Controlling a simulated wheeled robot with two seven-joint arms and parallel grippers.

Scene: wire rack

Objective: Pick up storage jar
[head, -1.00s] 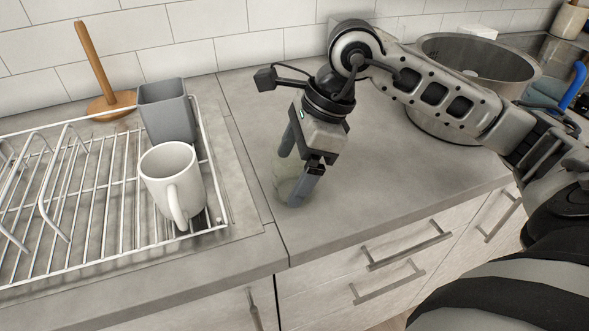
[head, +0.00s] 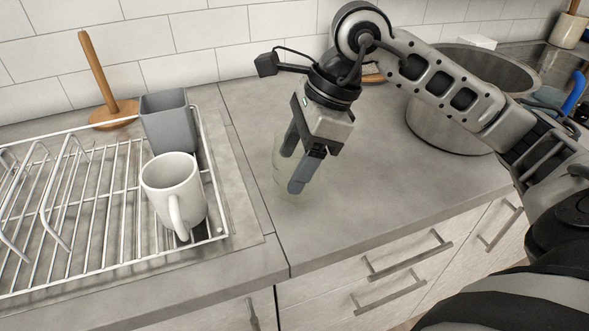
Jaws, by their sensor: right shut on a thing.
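The storage jar (head: 283,179) is a clear, nearly see-through vessel with a faint greenish tint. It is upright at the bare grey counter, to the right of the wire rack. My right gripper (head: 296,165) reaches down from above, shut on the jar, with a grey finger on either side of it. The fingers and gripper body hide part of the jar. I cannot tell whether the jar's base touches the counter. My left gripper is not in view.
The wire rack (head: 105,200) on the left holds a white mug (head: 165,180) and a grey square cup (head: 168,122). A wooden holder (head: 97,68) stands behind it. A large metal pot (head: 437,125) stands right. Counter around the jar is clear.

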